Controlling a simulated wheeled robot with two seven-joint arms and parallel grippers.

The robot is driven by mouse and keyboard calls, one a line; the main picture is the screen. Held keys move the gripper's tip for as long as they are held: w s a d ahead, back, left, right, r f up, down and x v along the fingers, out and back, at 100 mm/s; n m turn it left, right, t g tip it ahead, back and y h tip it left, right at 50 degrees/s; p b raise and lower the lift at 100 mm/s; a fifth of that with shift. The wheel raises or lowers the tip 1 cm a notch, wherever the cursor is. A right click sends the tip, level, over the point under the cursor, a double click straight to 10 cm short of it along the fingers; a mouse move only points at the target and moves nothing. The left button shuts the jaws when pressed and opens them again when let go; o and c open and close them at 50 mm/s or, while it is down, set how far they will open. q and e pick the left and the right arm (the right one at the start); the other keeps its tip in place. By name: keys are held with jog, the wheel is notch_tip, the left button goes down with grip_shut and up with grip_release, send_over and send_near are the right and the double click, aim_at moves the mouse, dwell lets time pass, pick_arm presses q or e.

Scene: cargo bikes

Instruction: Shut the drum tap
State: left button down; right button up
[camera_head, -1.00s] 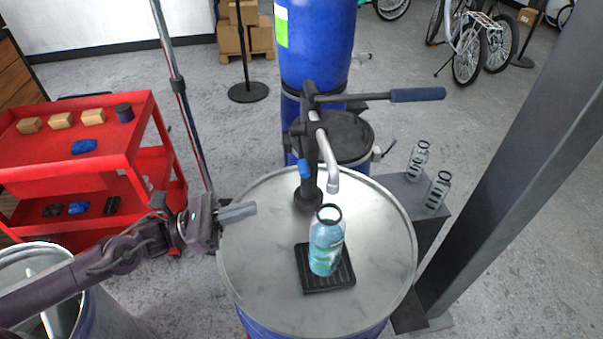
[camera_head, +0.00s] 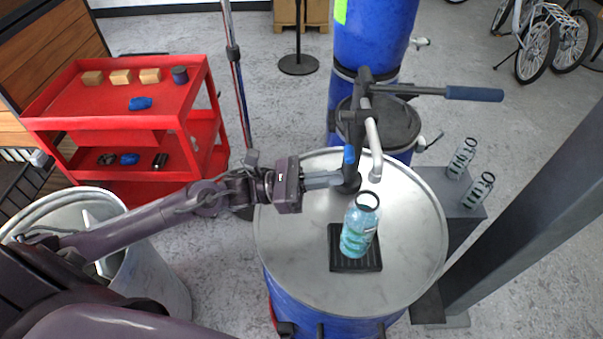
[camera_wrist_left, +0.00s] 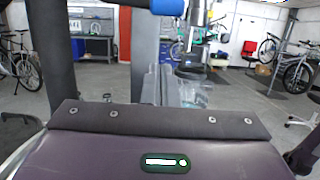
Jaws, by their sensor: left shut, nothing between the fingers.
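I cannot make out any stream. My left gripper (camera_head: 338,179) is shut and empty, its tips just left of the post's foot, below the lever. Whether they touch is unclear. The blue tip (camera_wrist_left: 168,6) also shows in the left wrist view. My right gripper is out of view.
A long dark handle with a blue grip (camera_head: 474,94) reaches right from the post. Two empty bottles (camera_head: 478,189) stand on a grey stand at right, near a dark pillar (camera_head: 530,215). A red cart (camera_head: 115,122) and a pale bin (camera_head: 150,275) are at left.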

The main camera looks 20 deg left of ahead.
aim_at(348, 137)
pick_arm(q)
jog(key=shift+d+r+p, duration=0.2)
jog(key=shift+r+p, duration=0.55)
jog(key=shift+r, duration=0.3)
jog(key=shift+d+r+p, duration=0.2)
jog(key=shift+r+p, duration=0.55)
jog(key=shift+r, duration=0.3)
jog(key=shift+w, duration=0.15)
jog(key=shift+r+n, duration=0.2)
jog(key=shift+n, duration=0.3)
